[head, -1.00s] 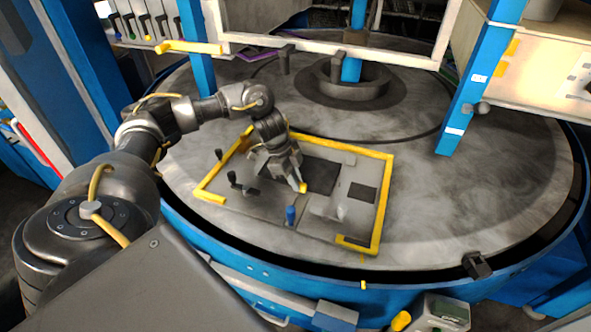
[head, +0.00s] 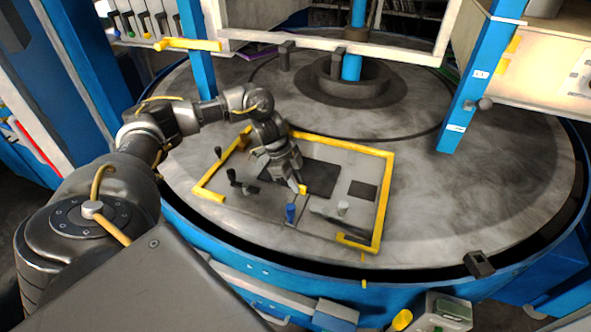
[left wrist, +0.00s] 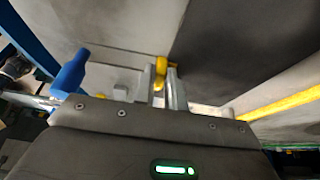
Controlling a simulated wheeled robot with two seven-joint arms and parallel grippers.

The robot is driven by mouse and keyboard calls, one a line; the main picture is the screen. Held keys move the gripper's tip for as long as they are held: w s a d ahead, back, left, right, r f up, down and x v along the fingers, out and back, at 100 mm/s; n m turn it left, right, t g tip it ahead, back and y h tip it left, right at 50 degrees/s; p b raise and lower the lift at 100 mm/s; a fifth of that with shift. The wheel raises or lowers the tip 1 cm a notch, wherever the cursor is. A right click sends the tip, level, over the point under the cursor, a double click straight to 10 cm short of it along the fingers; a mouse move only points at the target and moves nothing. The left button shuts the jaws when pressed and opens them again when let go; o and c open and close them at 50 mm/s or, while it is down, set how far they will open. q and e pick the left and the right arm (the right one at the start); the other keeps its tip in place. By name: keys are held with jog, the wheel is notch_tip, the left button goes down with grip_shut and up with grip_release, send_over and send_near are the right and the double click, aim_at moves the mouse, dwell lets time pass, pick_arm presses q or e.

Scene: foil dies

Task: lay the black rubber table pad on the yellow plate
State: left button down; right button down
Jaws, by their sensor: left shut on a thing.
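A dark rectangular pad (head: 318,178) lies inside a yellow-edged frame (head: 384,205) with a grey floor on the round table. It also shows as a black surface (left wrist: 245,40) in the left wrist view. My left gripper (head: 300,187) is low over the near left part of this pad. Its fingers (left wrist: 163,85) are shut on a small yellow piece (left wrist: 161,66). I cannot tell whether that piece is joined to the pad. A separate yellow plate cannot be made out. My right gripper is not in view.
A blue peg (head: 291,213) stands close to my left gripper. Black levers (head: 240,184) stand at the frame's left. The round table (head: 480,190) is clear at right.

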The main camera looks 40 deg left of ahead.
pick_arm(q)
jog(key=shift+f, duration=0.15)
jog(key=c, duration=1.4)
grip_release()
jog(key=shift+o, duration=0.2)
jog(key=shift+a+r+b, duration=0.15)
jog(key=shift+r+b, duration=0.15)
jog(key=shift+r, duration=0.05)
jog(key=b+v, duration=0.1)
jog(key=v, duration=0.4)
jog(key=p+v, duration=0.1)
jog(key=v, duration=0.4)
